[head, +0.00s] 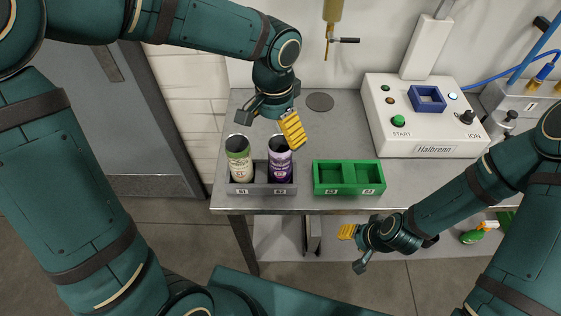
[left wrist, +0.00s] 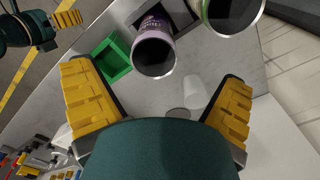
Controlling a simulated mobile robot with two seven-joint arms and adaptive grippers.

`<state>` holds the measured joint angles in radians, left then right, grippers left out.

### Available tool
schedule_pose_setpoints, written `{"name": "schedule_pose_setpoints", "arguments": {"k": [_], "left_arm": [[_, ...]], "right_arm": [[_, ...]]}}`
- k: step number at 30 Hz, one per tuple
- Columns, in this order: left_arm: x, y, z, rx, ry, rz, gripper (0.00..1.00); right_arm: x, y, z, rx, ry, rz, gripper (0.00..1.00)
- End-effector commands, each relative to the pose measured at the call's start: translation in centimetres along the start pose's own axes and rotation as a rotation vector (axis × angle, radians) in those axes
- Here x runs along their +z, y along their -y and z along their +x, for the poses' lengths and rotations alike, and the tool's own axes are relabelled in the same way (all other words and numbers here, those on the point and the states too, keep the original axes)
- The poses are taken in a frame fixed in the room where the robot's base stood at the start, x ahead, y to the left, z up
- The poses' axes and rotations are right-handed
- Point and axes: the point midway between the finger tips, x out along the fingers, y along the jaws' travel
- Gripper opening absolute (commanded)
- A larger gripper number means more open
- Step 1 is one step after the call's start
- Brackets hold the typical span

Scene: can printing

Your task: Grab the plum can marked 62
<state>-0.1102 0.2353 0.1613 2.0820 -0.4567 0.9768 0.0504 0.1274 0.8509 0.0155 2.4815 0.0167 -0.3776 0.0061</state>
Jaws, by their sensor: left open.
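The plum can (head: 279,162), purple with a dark open top, stands upright in the right slot of a grey holder (head: 262,188); the tag below it seems to read 62. In the left wrist view the plum can (left wrist: 153,49) shows between and beyond the finger tips. My left gripper (head: 268,122) is open and empty, just behind and above the can, with one yellow finger near its rim. My right gripper (head: 352,248) hangs at the table's front edge, fingers spread, holding nothing visible.
A green-labelled can (head: 239,160) stands in the holder's left slot, close beside the plum can. An empty green two-slot holder (head: 348,190) is to the right. A white machine (head: 425,115) with buttons and a blue square fixture (head: 427,97) stands at the back right.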

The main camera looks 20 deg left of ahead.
Motion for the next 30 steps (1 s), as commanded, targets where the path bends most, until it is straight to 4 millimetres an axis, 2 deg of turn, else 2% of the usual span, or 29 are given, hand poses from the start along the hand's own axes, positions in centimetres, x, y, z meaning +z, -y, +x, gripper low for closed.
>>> {"name": "schedule_pose_setpoints", "arguments": {"k": [3,11,19,29,30], "left_arm": [[0.0,0.0,1.7,0.0,0.002,0.001,0.98],[-0.3,-0.2,3.5,0.0,0.001,0.002,0.98],[-0.9,-0.8,7.1,0.0,0.003,0.0,0.98],[-1.0,-0.7,7.6,-0.001,-0.001,0.0,0.98],[-1.0,-0.7,7.6,-0.001,-0.001,0.0,0.84]], "right_arm": [[0.1,-0.1,0.3,0.0,0.002,-0.001,0.47],[0.2,-0.2,0.5,0.0,0.005,-0.001,0.47],[0.5,-0.4,1.1,-0.001,0.01,-0.003,0.47],[0.5,-0.4,1.1,-0.001,0.011,-0.003,0.47],[0.5,-0.4,1.1,-0.001,0.011,-0.003,0.47]]}}
